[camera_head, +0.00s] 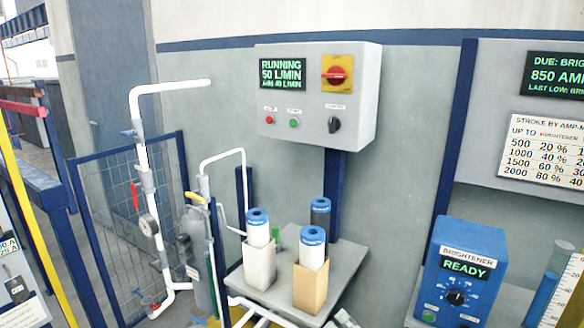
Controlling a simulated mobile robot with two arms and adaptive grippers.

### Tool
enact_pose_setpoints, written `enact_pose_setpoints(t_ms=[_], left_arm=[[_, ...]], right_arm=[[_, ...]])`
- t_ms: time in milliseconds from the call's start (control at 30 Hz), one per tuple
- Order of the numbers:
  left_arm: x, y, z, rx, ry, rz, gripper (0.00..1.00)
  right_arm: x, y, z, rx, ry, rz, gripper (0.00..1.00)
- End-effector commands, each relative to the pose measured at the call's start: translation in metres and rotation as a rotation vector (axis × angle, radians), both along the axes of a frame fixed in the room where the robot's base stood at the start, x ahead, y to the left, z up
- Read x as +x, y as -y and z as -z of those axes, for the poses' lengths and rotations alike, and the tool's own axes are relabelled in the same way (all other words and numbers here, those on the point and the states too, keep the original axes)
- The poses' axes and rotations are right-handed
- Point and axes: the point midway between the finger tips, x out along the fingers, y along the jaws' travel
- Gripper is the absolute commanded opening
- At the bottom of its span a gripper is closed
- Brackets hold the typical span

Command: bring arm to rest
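Neither of my arms nor either gripper shows in the head view, so I cannot see how they are posed or whether they hold anything. In front of me is a grey control box (357,95) on a blue post. Its green display (282,74) reads "RUNNING 50 L/MIN". A red rotary switch on a yellow plate (337,73) sits at its right, with a red button, a green button (294,123) and a black knob (334,125) below.
A grey stand (338,268) holds a white box (259,268) and a tan box (310,287), each with a blue-capped cartridge. White pipes (143,170) and a mesh fence (105,200) are at left. A blue brightener unit (463,265) reading "READY" is at right.

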Motion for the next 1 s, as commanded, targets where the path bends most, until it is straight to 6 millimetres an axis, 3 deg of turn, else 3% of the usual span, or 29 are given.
enact_pose_setpoints(t_ms=[133, 300, 500, 667, 1000], left_arm=[[0.000, 0.000, 0.000, 0.000, 0.000, 0.000, 0.40], [0.000, 0.000, 0.000, 0.000, 0.000, 0.000, 0.40], [0.000, 0.000, 0.000, 0.000, 0.000, 0.000, 0.40], [0.000, 0.000, 0.000, 0.000, 0.000, 0.000, 0.40], [-0.001, 0.000, 0.000, 0.000, -0.002, 0.000, 0.40]], right_arm=[[-0.042, -0.013, 0.080, -0.374, -0.148, -0.094, 0.55], [-0.100, 0.011, 0.162, -0.762, -0.357, -0.184, 0.55], [-0.166, 0.061, 0.215, -1.085, -0.595, -0.250, 0.55], [-0.215, 0.103, 0.232, -1.273, -0.778, -0.283, 0.55], [-0.201, 0.101, 0.331, -1.282, -0.820, -0.315, 0.55]])
